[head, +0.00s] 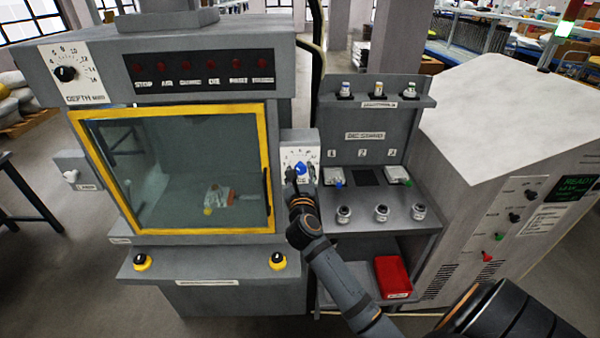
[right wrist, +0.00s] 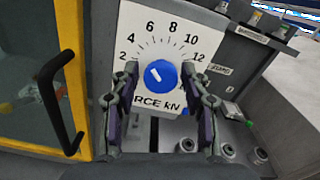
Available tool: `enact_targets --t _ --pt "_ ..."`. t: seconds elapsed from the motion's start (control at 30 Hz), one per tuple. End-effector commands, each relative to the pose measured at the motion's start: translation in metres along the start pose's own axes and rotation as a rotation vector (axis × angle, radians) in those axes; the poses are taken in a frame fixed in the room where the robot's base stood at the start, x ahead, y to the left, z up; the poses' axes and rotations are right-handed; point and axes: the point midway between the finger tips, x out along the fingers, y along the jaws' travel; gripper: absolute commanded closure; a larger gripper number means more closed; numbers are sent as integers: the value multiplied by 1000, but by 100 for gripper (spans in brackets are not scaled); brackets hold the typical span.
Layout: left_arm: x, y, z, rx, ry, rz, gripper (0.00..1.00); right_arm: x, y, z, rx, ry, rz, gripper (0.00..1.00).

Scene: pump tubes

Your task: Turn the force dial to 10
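The force dial is a blue round knob (right wrist: 160,75) with a white pointer mark on a white panel (right wrist: 190,35) numbered 2 to 12 and more. The mark tilts up and to the left, roughly toward the 4 to 6 side; the exact reading is hard to tell. In the head view the blue knob (head: 302,169) is small and partly covered. My right gripper (right wrist: 160,76) has one finger on each side of the knob, with slim gaps showing, so it looks open around it. In the head view the right gripper (head: 302,184) is at the panel. My left gripper is out of view.
The yellow-framed press door (head: 270,150) with its black handle (right wrist: 60,105) is close on the left. A grey die stand (head: 365,125) with shelves is close on the right. A red box (head: 393,277) sits on the lower shelf.

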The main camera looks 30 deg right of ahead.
Motion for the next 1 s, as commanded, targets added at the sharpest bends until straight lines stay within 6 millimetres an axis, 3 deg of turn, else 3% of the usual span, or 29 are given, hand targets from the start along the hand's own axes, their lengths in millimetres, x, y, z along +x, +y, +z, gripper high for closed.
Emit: enact_targets --t 0.03,0.27,0.67,1.0 --pt "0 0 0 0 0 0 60 0 0 0 0 0 0 65" --pt "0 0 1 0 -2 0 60 0 0 0 0 0 0 96" --pt "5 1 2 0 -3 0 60 0 0 -2 85 0 0 97" --pt "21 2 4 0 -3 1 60 0 -1 -3 364 -1 -1 97"
